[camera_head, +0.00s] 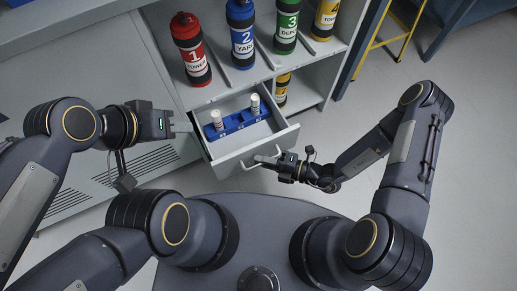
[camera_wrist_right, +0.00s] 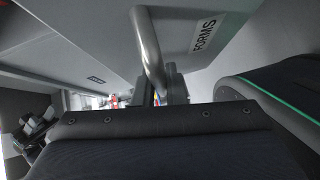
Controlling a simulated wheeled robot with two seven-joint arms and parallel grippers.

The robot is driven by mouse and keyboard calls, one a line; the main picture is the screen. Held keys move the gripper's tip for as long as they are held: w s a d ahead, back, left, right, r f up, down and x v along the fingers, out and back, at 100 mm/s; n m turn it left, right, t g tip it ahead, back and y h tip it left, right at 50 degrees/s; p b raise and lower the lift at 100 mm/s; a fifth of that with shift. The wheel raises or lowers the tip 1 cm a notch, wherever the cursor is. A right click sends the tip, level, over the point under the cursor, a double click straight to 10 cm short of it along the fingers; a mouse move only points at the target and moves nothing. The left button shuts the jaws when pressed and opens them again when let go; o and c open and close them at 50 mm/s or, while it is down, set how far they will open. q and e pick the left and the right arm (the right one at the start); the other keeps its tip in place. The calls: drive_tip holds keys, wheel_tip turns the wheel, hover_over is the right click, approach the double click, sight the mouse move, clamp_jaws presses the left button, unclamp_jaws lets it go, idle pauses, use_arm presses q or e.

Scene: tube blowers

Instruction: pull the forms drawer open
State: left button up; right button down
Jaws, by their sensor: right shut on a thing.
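The forms drawer (camera_head: 222,167) stands pulled out of the grey cabinet in the head view. Its front, with a "FORMS" label (camera_wrist_right: 204,35), shows in the right wrist view. A bar handle (camera_head: 246,165) runs along the drawer front, and its metal bend (camera_wrist_right: 149,48) is close in the right wrist view. My right gripper (camera_head: 268,160) is shut on the handle at its right part. Its fingers are partly hidden behind the wrist body in the wrist view. My left gripper (camera_head: 182,128) is left of the drawer, apart from it; its jaw opening is too small to judge.
Inside the drawer is a blue rack (camera_head: 236,124) with two white-capped tubes. Above, red (camera_head: 191,50), blue (camera_head: 241,35), green (camera_head: 287,27) and yellow (camera_head: 325,20) numbered canisters stand on a shelf. A yellow ladder-like frame (camera_head: 382,40) is at the upper right. Floor right of the drawer is clear.

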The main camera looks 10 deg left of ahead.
drive_tip(key=shift+s+d, duration=0.4)
drive_tip(key=shift+s, duration=0.1)
drive_tip(key=c, duration=1.8)
unclamp_jaws()
drive_tip(key=shift+o, duration=0.2)
drive_tip(key=shift+d, duration=0.1)
drive_tip(key=p+v, duration=0.1)
drive_tip(key=v, duration=0.6)
drive_tip(key=shift+d+p, duration=0.3)
drive_tip(key=shift+p, duration=0.1)
drive_tip(key=shift+r, duration=0.1)
